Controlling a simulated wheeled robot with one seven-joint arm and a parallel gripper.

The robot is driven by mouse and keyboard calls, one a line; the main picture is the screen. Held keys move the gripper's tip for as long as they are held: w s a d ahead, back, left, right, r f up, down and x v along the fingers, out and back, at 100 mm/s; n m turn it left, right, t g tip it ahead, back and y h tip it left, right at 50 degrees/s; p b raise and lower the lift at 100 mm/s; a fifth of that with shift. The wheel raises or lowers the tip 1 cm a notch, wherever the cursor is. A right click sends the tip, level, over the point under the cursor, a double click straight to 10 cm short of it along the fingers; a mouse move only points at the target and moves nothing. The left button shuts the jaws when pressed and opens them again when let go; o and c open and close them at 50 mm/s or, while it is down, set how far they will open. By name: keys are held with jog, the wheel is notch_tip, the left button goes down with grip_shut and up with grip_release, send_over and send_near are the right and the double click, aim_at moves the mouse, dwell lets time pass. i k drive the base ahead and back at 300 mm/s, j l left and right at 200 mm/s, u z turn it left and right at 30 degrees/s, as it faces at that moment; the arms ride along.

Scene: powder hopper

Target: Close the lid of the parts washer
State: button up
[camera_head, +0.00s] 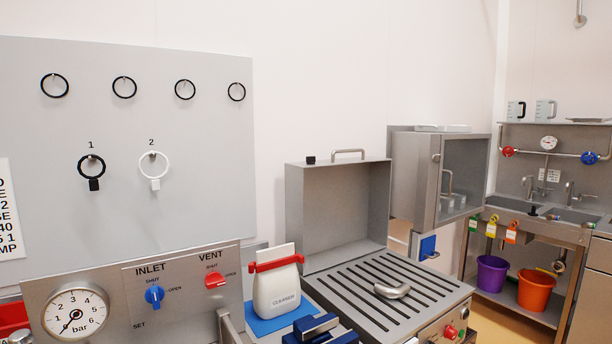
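The parts washer is a steel box with a slotted top (365,300) and a red and a green button on its front. Its lid (340,207) stands open, upright at the back edge of the slotted top. The lid has a bar handle (348,152) on its top edge and a small black block beside it. A bent, shiny metal piece (392,291) lies on the slats.
A white cleaner bottle (276,287) with a red band stands on a blue mat left of the washer. A blue object (313,327) sits at the bottom edge, partly cut off. A steel cabinet (433,178) is behind right. A panel with gauge (75,313) is left.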

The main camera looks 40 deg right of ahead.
aim_at(338, 210)
jog(key=z, duration=1)
jog(key=i+l+u, duration=0.1)
jog(key=u, duration=0.25)
jog(key=l+u, duration=0.4)
jog(key=i+l+u, duration=0.25)
jog(key=l, duration=0.75)
jog(key=l+u, duration=0.3)
jog(key=l, duration=0.7)
jog(key=k, duration=0.05)
